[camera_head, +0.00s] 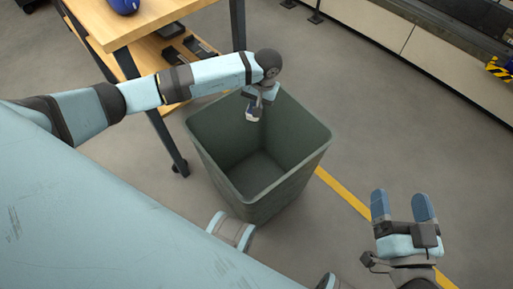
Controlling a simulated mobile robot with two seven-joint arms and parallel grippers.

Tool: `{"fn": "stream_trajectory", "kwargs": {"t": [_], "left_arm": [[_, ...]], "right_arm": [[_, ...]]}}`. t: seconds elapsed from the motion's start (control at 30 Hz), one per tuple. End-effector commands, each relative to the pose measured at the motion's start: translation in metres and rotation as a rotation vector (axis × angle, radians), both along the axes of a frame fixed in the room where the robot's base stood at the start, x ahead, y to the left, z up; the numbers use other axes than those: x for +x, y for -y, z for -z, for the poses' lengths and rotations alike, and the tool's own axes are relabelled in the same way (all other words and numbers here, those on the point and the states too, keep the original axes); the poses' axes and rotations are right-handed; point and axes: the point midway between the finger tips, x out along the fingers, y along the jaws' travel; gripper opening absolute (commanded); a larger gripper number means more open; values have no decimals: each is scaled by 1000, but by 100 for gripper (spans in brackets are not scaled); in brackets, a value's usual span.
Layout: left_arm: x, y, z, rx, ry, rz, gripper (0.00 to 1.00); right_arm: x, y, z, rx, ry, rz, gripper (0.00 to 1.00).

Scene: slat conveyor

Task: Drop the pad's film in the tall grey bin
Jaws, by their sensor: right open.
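The tall grey bin (225,172) stands upright on the floor in the middle of the view, with its open top facing me. Its visible inside looks empty. My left gripper (252,116) points down over the bin's far part, near the rim. It is small and seen from above, so its fingers and anything between them cannot be made out. A small pale patch shows at its tip; I cannot tell whether it is film. My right gripper (402,204) is open and empty, right of the bin and apart from it. No pad is recognisable.
A wooden-topped table (130,18) with a lower shelf (150,52) stands behind and left of the bin; a blue object (123,5) lies on top. Dark trays (185,50) lie on the shelf. A yellow floor line (343,192) runs right of the bin. Open floor lies beyond.

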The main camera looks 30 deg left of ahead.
Motion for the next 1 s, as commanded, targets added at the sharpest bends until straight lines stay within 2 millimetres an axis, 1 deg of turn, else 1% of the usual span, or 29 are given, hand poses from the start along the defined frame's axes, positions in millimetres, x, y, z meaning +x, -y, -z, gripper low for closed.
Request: {"fn": "stream_trajectory", "kwargs": {"t": [0.03, 0.2, 0.4, 0.63, 0.7, 0.77, 0.8, 1.0], "left_arm": [[0, 1, 10, -1, -2, 0, 0], [0, 0, 23, 0, -1, 0, 0], [0, 0, 28, -1, 0, 0, 0], [0, 0, 28, -1, 0, 0, 0], [0, 0, 28, -1, 0, 0, 17], [0, 0, 28, -1, 0, 0, 30], [0, 0, 28, -1, 0, 0, 35], [0, 0, 28, -1, 0, 0, 35]], "right_arm": [[0, -2, -3, 16, 26, -6, 82], [-1, -7, -20, 64, 98, -24, 82], [-3, -9, -30, 90, 135, -31, 82], [-3, -9, -31, 92, 138, -32, 82], [-2, -10, -31, 92, 138, -32, 82], [-2, -9, -31, 92, 138, -32, 82], [-2, -9, -31, 92, 138, -32, 82], [-2, -9, -31, 92, 138, -32, 82]]}}
